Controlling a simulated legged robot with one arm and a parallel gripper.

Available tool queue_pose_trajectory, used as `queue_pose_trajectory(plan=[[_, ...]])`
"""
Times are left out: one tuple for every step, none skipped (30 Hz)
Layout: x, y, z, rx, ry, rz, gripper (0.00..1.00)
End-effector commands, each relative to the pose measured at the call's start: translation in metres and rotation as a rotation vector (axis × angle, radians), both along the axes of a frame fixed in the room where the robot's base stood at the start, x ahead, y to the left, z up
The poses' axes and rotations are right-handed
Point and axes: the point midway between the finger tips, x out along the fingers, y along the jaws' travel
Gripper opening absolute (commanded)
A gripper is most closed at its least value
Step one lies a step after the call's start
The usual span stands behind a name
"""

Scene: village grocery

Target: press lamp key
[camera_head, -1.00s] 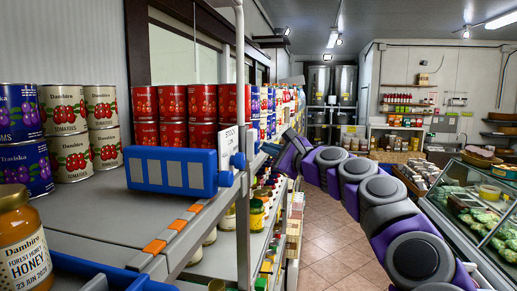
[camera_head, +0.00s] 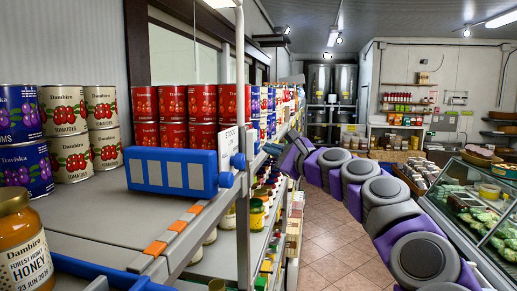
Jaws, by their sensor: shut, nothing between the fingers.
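A blue box (camera_head: 168,189) with several grey rectangular panels on its front sits on the shelf edge at left centre. It may be the key unit; no lamp or key marking is readable on it. A small blue knob (camera_head: 226,180) and a white card reading STOCK (camera_head: 229,145) are at its right end. My purple and grey arm reaches in from the lower right. My gripper (camera_head: 272,149) is at its far end, near the shelving, to the right of the blue box and apart from it. It looks small and dark and is shut and empty; its fingertips are hard to make out.
Tomato cans (camera_head: 70,152) and red cans (camera_head: 173,102) stand on the shelf. A honey jar (camera_head: 20,245) is close at lower left. Jars fill the lower shelf. A glass counter (camera_head: 470,205) stands right; tiled floor (camera_head: 320,225) lies between.

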Motion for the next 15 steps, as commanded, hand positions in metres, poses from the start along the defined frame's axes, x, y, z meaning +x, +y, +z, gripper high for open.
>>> queue_pose_trajectory(plan=[[-0.001,-0.003,0.0009,0.001,0.0,-0.001,0.0],[-0.0014,-0.004,0.0007,0.001,0.0,-0.001,0.0],[-0.0018,-0.005,0.0005,0.001,0.0,-0.001,0.0],[-0.002,-0.0055,0.0004,0.001,0.001,0.0,0.0],[-0.0021,-0.0056,0.0003,0.001,0.001,0.0,0.0],[-0.0021,-0.0056,0.0,0.001,0.001,0.0,0.0],[-0.002,-0.0055,-0.0001,0.001,0.001,0.0,0.0],[-0.0019,-0.0054,-0.0002,0.001,0.001,0.0,0.0],[-0.0019,-0.0053,-0.0002,0.001,0.001,0.0,0.0],[-0.0019,-0.0054,-0.0002,0.001,0.001,0.0,0.0],[-0.0019,-0.0053,-0.0002,0.001,0.001,0.0,0.0],[-0.002,-0.0054,-0.0001,0.0,0.0,0.0,0.0],[-0.002,-0.0056,-0.0001,0.0,0.0,0.0,0.0],[-0.0022,-0.0063,0.0001,0.001,0.001,0.0,0.0],[-0.0026,-0.0074,0.0,0.001,0.001,0.0,0.0]])
